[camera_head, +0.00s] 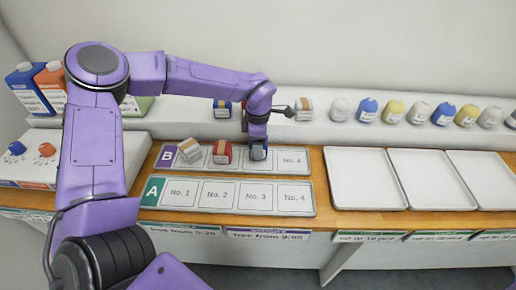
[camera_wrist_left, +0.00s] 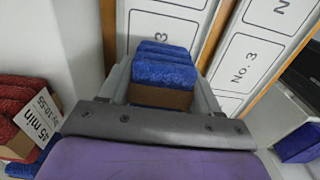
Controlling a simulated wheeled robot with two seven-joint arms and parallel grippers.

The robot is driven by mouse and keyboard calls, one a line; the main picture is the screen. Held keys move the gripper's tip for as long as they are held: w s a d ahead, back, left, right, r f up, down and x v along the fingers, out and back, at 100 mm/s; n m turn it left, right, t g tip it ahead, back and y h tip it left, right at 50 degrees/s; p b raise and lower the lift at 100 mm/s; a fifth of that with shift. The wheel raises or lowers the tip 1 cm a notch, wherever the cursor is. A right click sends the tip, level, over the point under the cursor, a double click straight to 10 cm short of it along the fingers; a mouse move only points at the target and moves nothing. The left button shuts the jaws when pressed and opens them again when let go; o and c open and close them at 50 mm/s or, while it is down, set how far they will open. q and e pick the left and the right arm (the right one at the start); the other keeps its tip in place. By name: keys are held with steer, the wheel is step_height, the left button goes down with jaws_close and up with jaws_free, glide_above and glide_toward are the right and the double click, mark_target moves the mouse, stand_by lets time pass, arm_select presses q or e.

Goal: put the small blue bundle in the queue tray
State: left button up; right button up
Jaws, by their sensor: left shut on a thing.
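My left gripper (camera_head: 258,153) points down over the third place of the B board (camera_head: 281,169), to the right of a red bundle (camera_head: 222,153). It is shut on a small blue bundle, which shows best between the fingers in the left wrist view (camera_wrist_left: 166,68), with a brown band around it. In the head view the gripper mostly hides this bundle. I cannot tell if it touches the board. A grey-white bundle (camera_head: 190,150) sits tilted on the same board, left of the red one. My right gripper is not in view.
The A board (camera_head: 228,196) in front is empty. Three empty white trays (camera_head: 364,180) lie at the right.

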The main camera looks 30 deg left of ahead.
arm_select(q)
step_height(320, 180, down, 3)
steer(key=shift+w+a+f, duration=0.1)
steer(key=shift+f, duration=0.1)
steer(key=shift+f, duration=0.25)
steer(key=o, duration=1.1)
steer(key=shift+c, duration=0.2)
steer(key=shift+r, duration=0.1)
steer(key=shift+r, duration=0.25)
step_height(320, 180, up, 12)
steer(key=shift+f+b, duration=0.1)
steer(key=shift+b, duration=0.5)
